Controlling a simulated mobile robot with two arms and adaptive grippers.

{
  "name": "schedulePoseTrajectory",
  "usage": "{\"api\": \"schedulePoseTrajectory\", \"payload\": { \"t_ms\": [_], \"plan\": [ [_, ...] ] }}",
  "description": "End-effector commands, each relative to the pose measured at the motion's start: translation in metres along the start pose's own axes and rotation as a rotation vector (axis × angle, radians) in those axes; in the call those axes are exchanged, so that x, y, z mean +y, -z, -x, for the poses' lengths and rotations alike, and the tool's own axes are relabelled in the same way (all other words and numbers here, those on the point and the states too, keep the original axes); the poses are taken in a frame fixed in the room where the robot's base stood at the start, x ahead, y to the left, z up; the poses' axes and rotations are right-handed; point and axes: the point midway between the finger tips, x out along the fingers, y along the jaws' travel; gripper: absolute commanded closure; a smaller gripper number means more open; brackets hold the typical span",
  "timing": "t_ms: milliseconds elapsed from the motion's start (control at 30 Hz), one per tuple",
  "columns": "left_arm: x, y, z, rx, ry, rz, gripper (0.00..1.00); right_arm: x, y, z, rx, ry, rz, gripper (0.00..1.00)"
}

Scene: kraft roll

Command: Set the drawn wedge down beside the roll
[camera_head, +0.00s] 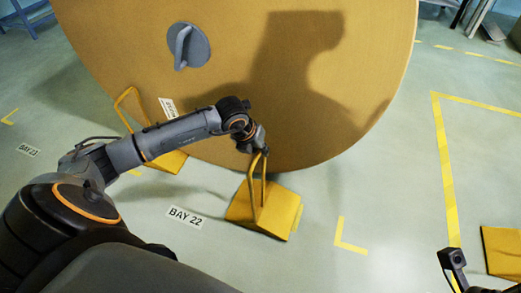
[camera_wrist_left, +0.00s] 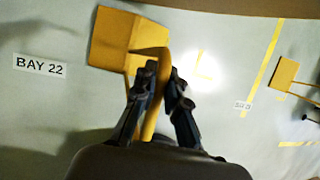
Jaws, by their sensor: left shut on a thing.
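The kraft roll (camera_head: 110,45) is a huge brown disc face with a grey hub, filling the top of the head view. A yellow wedge (camera_head: 278,212) with a tall looped handle is at the roll's lower edge, in front of it. My left gripper (camera_head: 259,150) is shut on the top of that handle. In the left wrist view the fingers (camera_wrist_left: 163,85) close around the handle, with the wedge block (camera_wrist_left: 115,38) beyond. I cannot tell whether the wedge touches the floor or the roll. A dark part (camera_head: 453,258), probably my right gripper, shows at lower right; its jaws are unclear.
Another yellow wedge (camera_head: 170,161) with a looped handle sits under the roll's left side, partly behind my left arm. A yellow block (camera_head: 503,250) lies at the right edge.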

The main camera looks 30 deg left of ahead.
Motion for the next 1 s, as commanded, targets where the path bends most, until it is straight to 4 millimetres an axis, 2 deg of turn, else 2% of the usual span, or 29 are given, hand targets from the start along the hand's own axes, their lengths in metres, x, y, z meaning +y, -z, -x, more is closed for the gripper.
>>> {"api": "schedulePoseTrajectory", "payload": {
  "t_ms": [1000],
  "plan": [
    [0.001,0.002,-0.009,-0.007,0.003,-0.001,1.00,0.000,-0.002,0.008,0.000,0.000,0.000,1.00]
  ]
}}
